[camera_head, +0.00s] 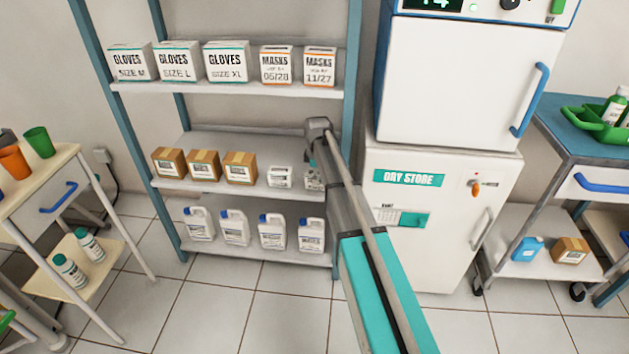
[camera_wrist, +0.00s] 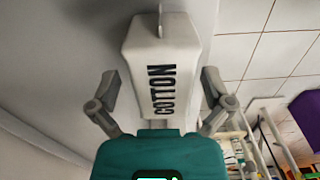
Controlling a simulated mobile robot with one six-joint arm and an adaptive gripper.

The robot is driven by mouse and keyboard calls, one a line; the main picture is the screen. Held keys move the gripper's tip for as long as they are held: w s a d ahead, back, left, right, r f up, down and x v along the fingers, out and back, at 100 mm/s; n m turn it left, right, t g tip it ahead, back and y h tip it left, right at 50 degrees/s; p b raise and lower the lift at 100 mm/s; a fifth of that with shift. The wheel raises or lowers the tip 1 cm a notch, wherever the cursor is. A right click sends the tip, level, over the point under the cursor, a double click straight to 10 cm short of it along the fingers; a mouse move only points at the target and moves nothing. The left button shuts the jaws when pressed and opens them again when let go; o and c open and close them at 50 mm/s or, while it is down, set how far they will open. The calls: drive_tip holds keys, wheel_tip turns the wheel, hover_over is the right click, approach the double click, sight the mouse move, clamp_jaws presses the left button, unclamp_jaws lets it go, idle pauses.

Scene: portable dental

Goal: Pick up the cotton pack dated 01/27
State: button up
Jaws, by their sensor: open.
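Two small white packs sit at the right end of the middle shelf in the head view. The left pack (camera_head: 280,177) is in clear sight, but its print is too small to read. The right pack (camera_head: 313,182) is partly hidden by my arm and gripper (camera_head: 312,160). In the wrist view a white pack marked COTTON (camera_wrist: 160,50) stands straight ahead, between the spread fingers of my gripper (camera_wrist: 159,88). The fingers are open, one on each side of it, with gaps showing. No date is legible on it.
Brown boxes (camera_head: 204,163) stand left of the packs on the same shelf (camera_head: 225,187). Glove and mask boxes (camera_head: 227,61) are on the shelf above, white jugs (camera_head: 235,227) below. A shelf post and the DRY STORE cabinet (camera_head: 440,215) stand close on the right.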

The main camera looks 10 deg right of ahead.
drive_tip(key=c, duration=1.1)
drive_tip(key=shift+r, duration=0.15)
wheel_tip(320, 180, up, 3)
drive_tip(key=p, duration=0.3)
drive_tip(key=w+a, duration=0.1)
drive_tip(key=w, duration=0.5)
drive_tip(key=w+a, duration=0.1)
drive_tip(key=w, duration=1)
drive_tip(key=shift+w+a+r, duration=0.1)
drive_tip(key=shift+w+a, duration=0.3)
